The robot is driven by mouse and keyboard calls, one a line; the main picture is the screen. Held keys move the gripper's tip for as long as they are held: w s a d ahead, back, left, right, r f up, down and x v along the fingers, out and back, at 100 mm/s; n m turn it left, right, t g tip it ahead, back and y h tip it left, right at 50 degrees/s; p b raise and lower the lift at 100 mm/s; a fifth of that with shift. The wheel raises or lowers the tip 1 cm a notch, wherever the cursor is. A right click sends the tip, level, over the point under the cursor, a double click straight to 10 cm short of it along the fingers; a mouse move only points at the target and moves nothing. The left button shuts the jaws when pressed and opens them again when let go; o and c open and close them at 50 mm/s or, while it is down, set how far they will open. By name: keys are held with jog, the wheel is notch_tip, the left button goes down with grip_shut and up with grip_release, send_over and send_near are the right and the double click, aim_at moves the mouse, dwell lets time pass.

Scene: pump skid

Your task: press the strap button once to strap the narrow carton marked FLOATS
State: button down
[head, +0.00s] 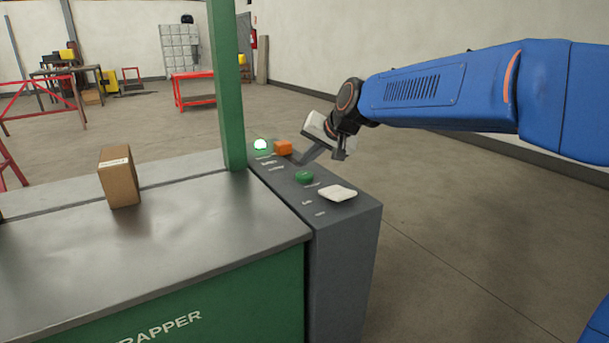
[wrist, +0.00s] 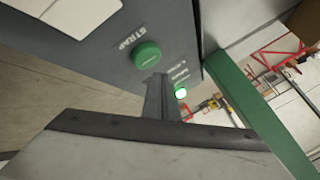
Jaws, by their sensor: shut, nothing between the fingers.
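A narrow brown carton (head: 120,180) stands upright on the strapper's grey table top (head: 200,230); the print on its white label is too small to read. The green strap button (head: 304,176) is on the grey control panel (head: 345,235) to the right of the table. In the wrist view the strap button (wrist: 147,54) sits beside the word STRAP. My gripper (head: 303,159) is shut and empty, over the panel just behind the button in the head view. In the wrist view its fingertips (wrist: 158,80) appear close beside the button; contact cannot be told.
A green post (head: 227,85) rises beside the panel. Open floor is to the right.

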aim_at(307, 176)
jog(key=shift+r, duration=1.95)
